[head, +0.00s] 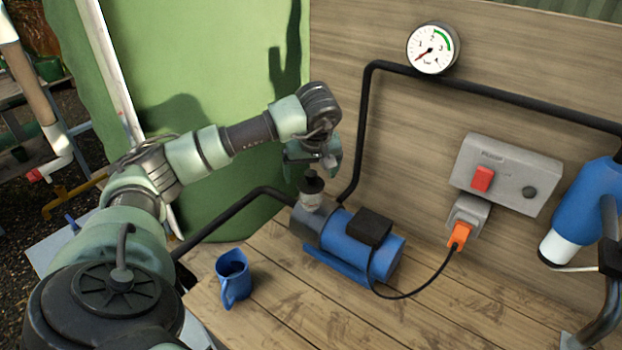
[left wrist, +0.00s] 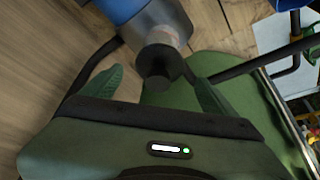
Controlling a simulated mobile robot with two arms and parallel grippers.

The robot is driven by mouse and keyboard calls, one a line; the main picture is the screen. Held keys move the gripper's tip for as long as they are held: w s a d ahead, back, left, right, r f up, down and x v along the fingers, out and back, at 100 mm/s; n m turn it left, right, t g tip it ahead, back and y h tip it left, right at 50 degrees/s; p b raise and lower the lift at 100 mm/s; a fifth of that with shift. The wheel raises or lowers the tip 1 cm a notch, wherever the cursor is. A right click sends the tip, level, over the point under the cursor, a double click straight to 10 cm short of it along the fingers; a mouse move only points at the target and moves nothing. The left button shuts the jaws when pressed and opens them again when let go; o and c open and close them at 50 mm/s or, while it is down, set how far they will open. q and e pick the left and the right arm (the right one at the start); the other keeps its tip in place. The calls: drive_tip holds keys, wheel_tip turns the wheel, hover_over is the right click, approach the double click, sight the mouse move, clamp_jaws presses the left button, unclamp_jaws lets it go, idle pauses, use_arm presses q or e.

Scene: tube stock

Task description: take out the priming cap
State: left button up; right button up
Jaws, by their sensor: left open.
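The priming cap (head: 312,184) is black and sits upright on the pale neck on top of the blue and grey pump (head: 338,238). In the left wrist view the cap (left wrist: 160,64) shows end-on, on a clear-looking neck. My left gripper (head: 315,168) is just above the cap, fingers pointing down. In the left wrist view its two green fingers (left wrist: 155,90) stand apart, one on each side of the cap, with gaps visible. Whether the fingertips reach down to cap level is hard to tell. My right gripper is not in view.
A blue jug (head: 232,276) stands on the wooden bench left of the pump. Black pipes run from the pump, one up the back board to a pressure gauge (head: 433,48). A switch box (head: 506,174) and orange plug (head: 459,235) are on the right.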

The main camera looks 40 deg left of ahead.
use_arm(q)
drive_tip(key=shift+x, duration=1.15)
drive_tip(key=shift+w+f, duration=0.15)
drive_tip(key=shift+f, duration=0.05)
drive_tip(key=c, duration=1.3)
drive_tip(key=shift+c, duration=0.9)
drive_tip(key=shift+r, duration=0.1)
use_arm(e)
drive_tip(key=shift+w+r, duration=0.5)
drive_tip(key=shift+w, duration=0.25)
use_arm(q)
drive_tip(key=shift+r, duration=0.1)
